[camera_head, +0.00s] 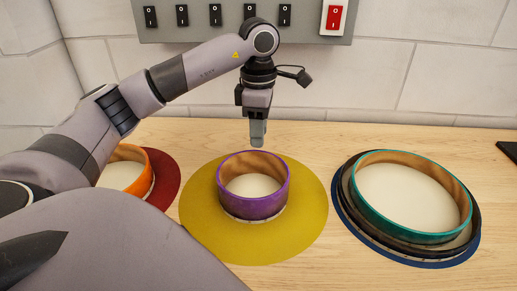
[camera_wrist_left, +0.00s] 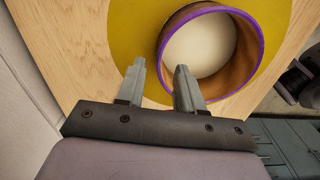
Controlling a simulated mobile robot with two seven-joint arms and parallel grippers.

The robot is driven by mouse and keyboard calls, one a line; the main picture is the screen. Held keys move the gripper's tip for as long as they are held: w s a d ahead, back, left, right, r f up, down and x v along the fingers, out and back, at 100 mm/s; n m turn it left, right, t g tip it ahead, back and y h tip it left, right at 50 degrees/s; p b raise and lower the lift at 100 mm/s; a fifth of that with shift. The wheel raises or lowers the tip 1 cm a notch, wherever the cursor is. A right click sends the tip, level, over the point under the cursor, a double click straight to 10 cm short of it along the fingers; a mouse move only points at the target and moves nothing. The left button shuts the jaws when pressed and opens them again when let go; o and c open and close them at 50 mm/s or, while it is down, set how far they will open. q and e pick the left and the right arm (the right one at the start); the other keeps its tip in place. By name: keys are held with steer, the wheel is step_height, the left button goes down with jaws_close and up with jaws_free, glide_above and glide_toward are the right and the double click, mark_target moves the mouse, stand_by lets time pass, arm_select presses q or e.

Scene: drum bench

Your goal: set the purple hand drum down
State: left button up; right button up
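The purple hand drum (camera_head: 254,193) sits upright on the round yellow mat (camera_head: 300,235), with its pale drumhead inside the wooden ring. In the left wrist view, the drum (camera_wrist_left: 257,50) lies beyond and to the right of the fingers. My left gripper (camera_head: 258,140) points down just above the drum's far rim. My right gripper is not in view.
An orange drum (camera_head: 123,174) on a dark red mat (camera_head: 166,178) is at left, partly behind my left arm. A teal drum (camera_head: 412,238) stands on a black ring and dark blue mat at right. A switch panel (camera_head: 300,22) hangs on the wall. Bare wood separates the mats.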

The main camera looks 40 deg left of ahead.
arm_select(q)
steer(key=shift+r, duration=2)
steer(key=shift+f, duration=0.1)
